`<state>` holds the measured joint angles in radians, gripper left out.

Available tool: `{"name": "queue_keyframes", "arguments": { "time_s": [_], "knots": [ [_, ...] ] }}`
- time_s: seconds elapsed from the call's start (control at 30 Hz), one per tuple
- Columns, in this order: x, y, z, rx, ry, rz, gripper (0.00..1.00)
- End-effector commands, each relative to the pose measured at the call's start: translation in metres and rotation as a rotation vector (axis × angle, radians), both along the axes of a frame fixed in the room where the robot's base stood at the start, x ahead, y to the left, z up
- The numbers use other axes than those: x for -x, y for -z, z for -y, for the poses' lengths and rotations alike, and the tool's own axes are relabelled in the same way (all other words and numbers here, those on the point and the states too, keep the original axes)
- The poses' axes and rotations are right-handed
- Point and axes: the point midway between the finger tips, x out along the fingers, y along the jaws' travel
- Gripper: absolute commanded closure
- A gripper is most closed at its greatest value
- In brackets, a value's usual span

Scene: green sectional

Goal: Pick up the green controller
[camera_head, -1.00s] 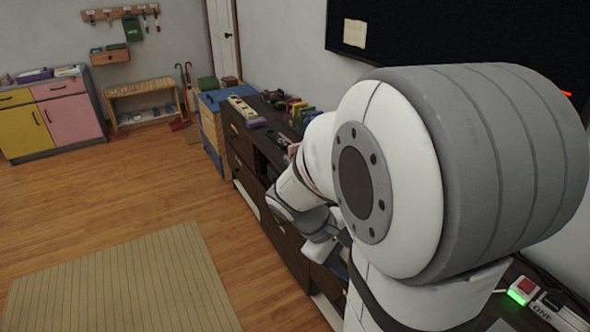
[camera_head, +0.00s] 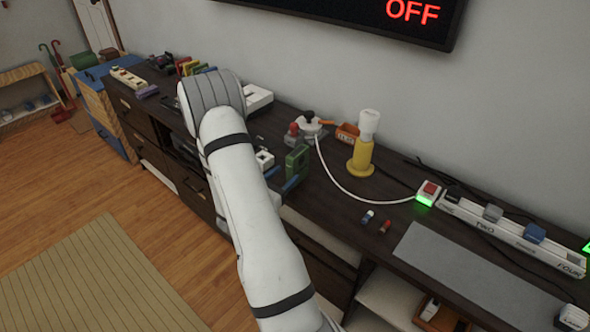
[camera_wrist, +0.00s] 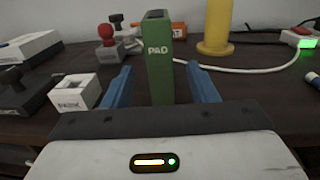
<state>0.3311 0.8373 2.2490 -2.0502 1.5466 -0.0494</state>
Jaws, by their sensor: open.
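The green controller (camera_head: 297,161) stands upright on the dark cabinet top, near its front edge. In the wrist view it is a tall green block marked "PAD" (camera_wrist: 158,75), in the middle of the picture. My gripper (camera_head: 282,179) is open and low at the cabinet's front edge. Its two blue fingers also show in the wrist view (camera_wrist: 160,72), one each side of the controller, with a gap on both sides. I cannot tell how far the controller reaches between them. The controller's foot is hidden behind the gripper body in the wrist view.
A white box (camera_wrist: 75,92) stands left of the controller. A red-knobbed grey item (camera_wrist: 107,45) and an orange box (camera_head: 347,133) are behind.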

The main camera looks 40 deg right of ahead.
Motion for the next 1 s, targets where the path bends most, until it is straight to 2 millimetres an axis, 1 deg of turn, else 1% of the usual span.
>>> {"name": "queue_keyframes", "arguments": {
  "time_s": [0.1,0.27,0.4,0.5,0.6,0.8,0.87,1.0],
  "knots": [
    [-0.001,-0.001,0.015,0.000,0.003,0.001,0.47],
    [-0.003,-0.003,0.033,0.000,0.004,0.000,0.47],
    [-0.006,-0.005,0.056,0.000,0.006,0.002,0.47],
    [-0.008,-0.004,0.067,-0.001,0.005,0.001,0.47],
    [-0.009,-0.003,0.072,-0.001,0.003,0.000,0.47],
    [-0.009,-0.003,0.073,-0.001,0.003,0.000,0.47],
    [-0.009,-0.003,0.073,-0.001,0.003,0.000,0.51],
    [-0.009,-0.003,0.073,-0.001,0.003,0.000,0.63]
  ]
}}
